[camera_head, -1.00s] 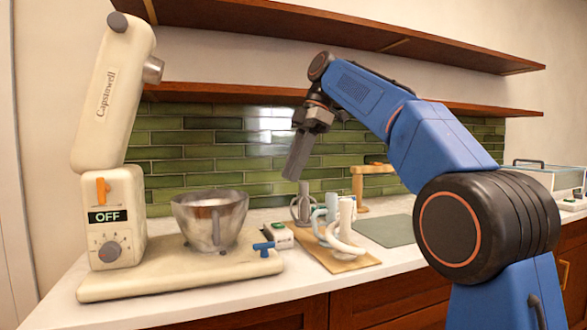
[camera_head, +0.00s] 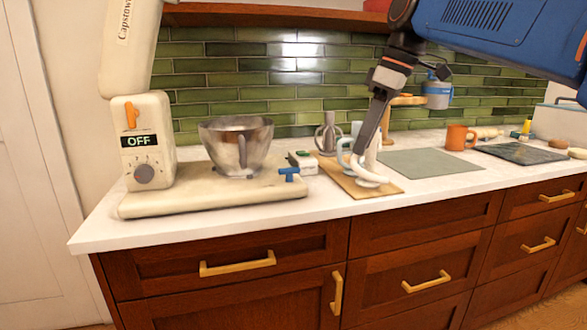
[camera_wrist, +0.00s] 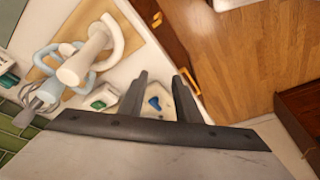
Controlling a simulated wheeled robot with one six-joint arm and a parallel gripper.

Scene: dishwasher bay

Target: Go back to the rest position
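My gripper (camera_head: 363,148) points down over the counter, in front of the wooden board with the light-coloured attachments. In the wrist view my gripper (camera_wrist: 161,82) shows two dark fingers spread apart, with nothing held between them. Beyond the gap lies the pale mixer base with its blue lever (camera_wrist: 154,103). The cream stand mixer (camera_head: 148,140) has its head tilted up, and its display reads OFF. A metal bowl (camera_head: 228,148) sits on the mixer's base.
The wooden board (camera_head: 385,189) holds several attachments. A green-grey mat (camera_head: 430,162), an orange mug (camera_head: 459,137) and a dark board (camera_head: 525,153) lie to the right. A blue-banded cup (camera_head: 438,93) hangs on a wooden stand. Drawers with brass handles (camera_head: 238,263) are below.

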